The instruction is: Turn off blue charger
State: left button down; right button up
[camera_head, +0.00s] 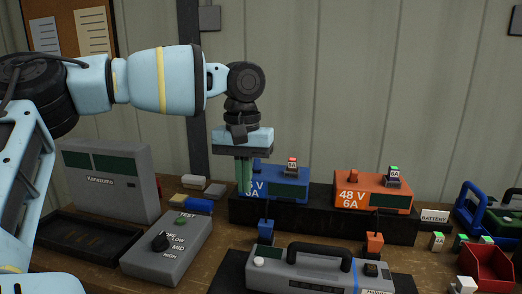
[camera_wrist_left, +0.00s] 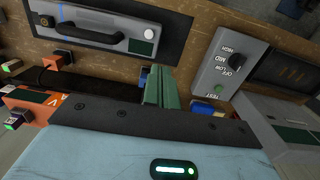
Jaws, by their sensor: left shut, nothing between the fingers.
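The blue charger (camera_head: 285,184) stands on a black stand at the back of the bench, left of the orange charger (camera_head: 372,188). A small block with a red light (camera_head: 292,163) sits on its top. My left gripper (camera_head: 243,190) points down at the left end of the blue charger, its green fingers shut and empty, covering part of that end and its label. I cannot tell whether the fingers touch the charger. In the left wrist view the shut fingers (camera_wrist_left: 158,88) show, while the gripper body hides most of the blue charger. My right gripper is not in view.
A grey tester box with a black knob (camera_head: 165,247) stands front left. A grey case with a black handle (camera_head: 320,270) lies in front of the chargers. Blue and orange plugs stand between. A red bin (camera_head: 487,268) is at the right.

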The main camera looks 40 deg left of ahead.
aim_at(257, 161)
jog(key=i+j, duration=1)
jog(key=j, duration=0.15)
